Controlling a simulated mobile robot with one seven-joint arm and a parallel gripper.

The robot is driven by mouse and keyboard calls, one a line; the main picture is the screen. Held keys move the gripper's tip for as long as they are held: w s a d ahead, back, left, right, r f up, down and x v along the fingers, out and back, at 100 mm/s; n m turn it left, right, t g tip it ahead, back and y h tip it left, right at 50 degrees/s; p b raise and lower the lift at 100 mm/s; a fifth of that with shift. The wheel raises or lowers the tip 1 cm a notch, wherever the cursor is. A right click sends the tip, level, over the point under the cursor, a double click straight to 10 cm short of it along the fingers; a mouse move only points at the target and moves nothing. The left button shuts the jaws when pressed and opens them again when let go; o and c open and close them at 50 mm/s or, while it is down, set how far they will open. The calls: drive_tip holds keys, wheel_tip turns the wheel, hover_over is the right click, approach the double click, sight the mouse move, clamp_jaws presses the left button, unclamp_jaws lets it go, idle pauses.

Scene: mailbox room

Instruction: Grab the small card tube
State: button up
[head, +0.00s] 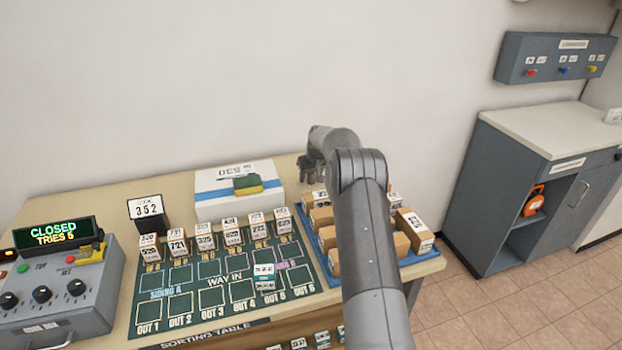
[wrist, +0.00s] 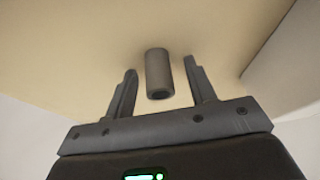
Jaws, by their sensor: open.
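The small card tube (wrist: 157,68) shows in the wrist view as a short grey-brown cylinder with a dark open end facing my gripper. It is on the pale tabletop (wrist: 85,50). My gripper (wrist: 160,80) is open, with one finger to the left of the tube and one to the right, and a gap on each side. In the head view my gripper (head: 308,172) is at the back right of the table, beside the white box. I cannot make out the tube in the head view.
A white box (head: 215,205) with a blue band stands left of my gripper. A blue tray (head: 418,258) of small cartons is in front, partly behind my arm. The sorting board (head: 215,268) holds several labelled blocks. A grey control box (head: 60,290) stands at far left. The wall is close behind.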

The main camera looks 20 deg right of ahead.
drive_tip(key=c, duration=1.1)
drive_tip(key=shift+o, duration=0.2)
